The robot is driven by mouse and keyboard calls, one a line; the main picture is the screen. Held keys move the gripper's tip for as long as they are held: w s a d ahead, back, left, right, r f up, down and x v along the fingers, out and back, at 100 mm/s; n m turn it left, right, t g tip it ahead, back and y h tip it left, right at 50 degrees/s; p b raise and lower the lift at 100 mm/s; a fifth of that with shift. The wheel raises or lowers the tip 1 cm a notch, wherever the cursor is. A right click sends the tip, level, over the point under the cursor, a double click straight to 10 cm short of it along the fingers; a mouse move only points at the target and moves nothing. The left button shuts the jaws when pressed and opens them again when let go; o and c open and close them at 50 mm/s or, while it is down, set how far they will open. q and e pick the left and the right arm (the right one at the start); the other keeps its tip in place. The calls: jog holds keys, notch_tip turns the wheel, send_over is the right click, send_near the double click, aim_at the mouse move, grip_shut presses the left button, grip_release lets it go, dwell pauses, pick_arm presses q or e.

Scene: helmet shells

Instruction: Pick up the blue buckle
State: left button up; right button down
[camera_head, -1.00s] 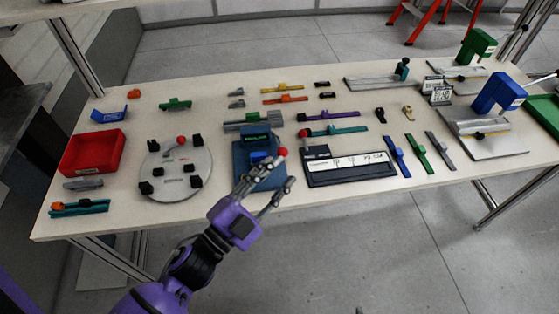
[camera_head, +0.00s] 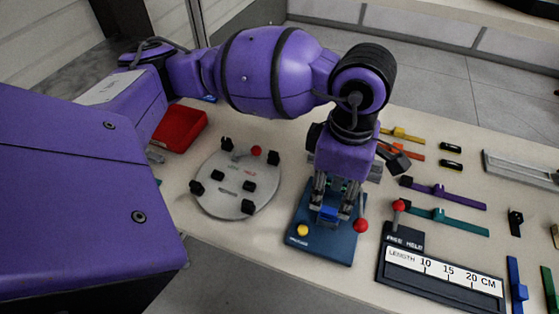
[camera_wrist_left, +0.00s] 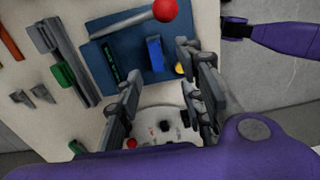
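The blue buckle (camera_head: 328,213) is a small bright blue block on the darker blue fixture (camera_head: 335,248). In the left wrist view the buckle (camera_wrist_left: 154,52) lies beyond the fingertips, between the lines of the two fingers. My left gripper (camera_head: 332,208) points down over the fixture, its fingers apart on either side of the buckle. In the left wrist view the left gripper (camera_wrist_left: 158,70) is open with nothing between its fingers. I cannot tell whether a finger touches the buckle. Part of my right arm shows at the wrist view's upper right; its finger state is unclear.
A red-knobbed lever (camera_head: 360,225) stands at the fixture's right side, close to the fingers. A yellow button (camera_head: 302,230) is at its front left. A round grey plate (camera_head: 235,183) is left; a black length gauge (camera_head: 440,276) is right.

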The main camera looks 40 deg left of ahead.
aim_at(331, 211)
pick_arm(q)
jog(key=shift+w+a+f, duration=0.1)
jog(key=shift+w+a, duration=0.15)
jog(key=shift+a, duration=0.05)
jog(key=f, duration=0.4)
jog(key=d+f, duration=0.1)
jog(key=f, duration=0.2)
jog(key=shift+f, duration=0.1)
grip_shut()
